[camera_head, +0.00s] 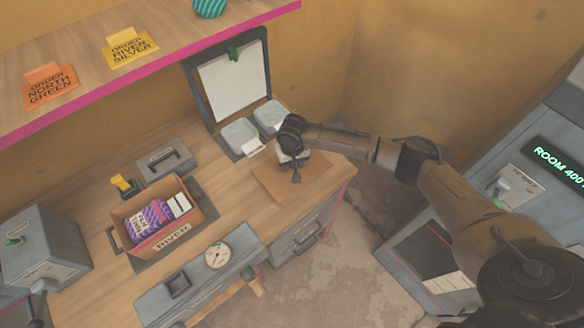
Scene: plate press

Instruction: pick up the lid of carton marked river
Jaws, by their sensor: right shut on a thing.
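The carton marked RIVER (160,244) stands open on the bench, with purple patterned packs and white items inside. A flat brown square lid (278,186) is at the right end of the bench, apart from the carton. My right gripper (295,171) is over the lid, shut on it near its middle. The fingers hide part of the lid, and I cannot tell whether it is raised off the bench.
Two clear trays (240,137) and a clipboard with white paper (228,88) are behind the lid. A grey case (165,163) stands behind the carton. A gauge panel (200,278) is in front. A shelf (180,40) overhangs the back left.

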